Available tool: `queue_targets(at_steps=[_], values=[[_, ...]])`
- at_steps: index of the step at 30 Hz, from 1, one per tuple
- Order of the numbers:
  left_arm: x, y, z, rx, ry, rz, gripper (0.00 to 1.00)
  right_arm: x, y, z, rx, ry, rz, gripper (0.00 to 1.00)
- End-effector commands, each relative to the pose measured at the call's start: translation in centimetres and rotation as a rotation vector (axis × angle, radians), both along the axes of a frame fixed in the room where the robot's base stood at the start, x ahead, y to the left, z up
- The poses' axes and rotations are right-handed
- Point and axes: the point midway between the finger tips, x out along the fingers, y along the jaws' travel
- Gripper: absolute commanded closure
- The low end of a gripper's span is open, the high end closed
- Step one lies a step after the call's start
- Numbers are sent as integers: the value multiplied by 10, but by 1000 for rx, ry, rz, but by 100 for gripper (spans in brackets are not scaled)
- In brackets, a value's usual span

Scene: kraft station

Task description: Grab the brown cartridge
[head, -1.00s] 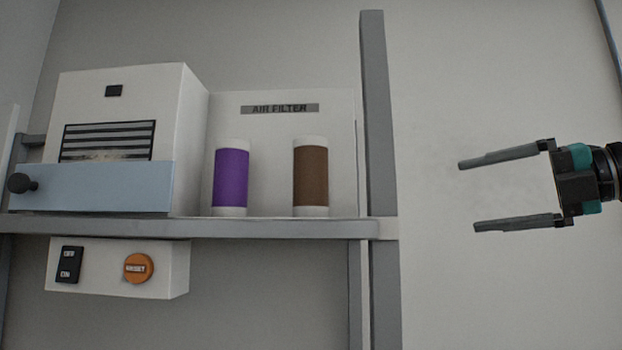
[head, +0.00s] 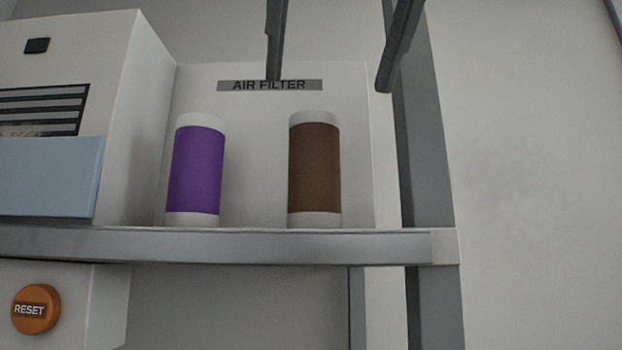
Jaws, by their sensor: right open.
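The brown cartridge (head: 314,168) stands upright on the shelf (head: 230,243), with white caps at its top and bottom. My right gripper (head: 328,84) comes in from the top edge of the head view with its two fingers pointing down. It is open and empty. Its fingertips show above the brown cartridge in the picture, one on each side of it, and do not touch it. How far the fingers are from the cartridge in depth I cannot tell. My left gripper is not in view.
A purple cartridge (head: 197,172) stands to the left of the brown one. A white panel labelled AIR FILTER (head: 250,110) is behind them. A white machine (head: 140,130) with a blue front is at left, a grey post (head: 425,160) at right. An orange RESET button (head: 36,309) is below.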

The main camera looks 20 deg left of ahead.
Motion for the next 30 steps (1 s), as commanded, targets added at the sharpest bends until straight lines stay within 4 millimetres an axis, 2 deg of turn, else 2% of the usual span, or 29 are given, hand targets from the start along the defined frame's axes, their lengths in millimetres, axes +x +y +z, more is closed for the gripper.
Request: queue_targets(at_steps=[6,10,18,27,30], values=[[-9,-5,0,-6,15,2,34,36,17,-28,-1,5,2,0],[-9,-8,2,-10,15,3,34,53,26,-41,0,6,3,0],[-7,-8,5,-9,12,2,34,68,34,-53,1,4,3,0],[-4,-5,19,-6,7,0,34,98,46,-77,2,4,4,0],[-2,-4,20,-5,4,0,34,102,49,-80,2,3,4,0]])
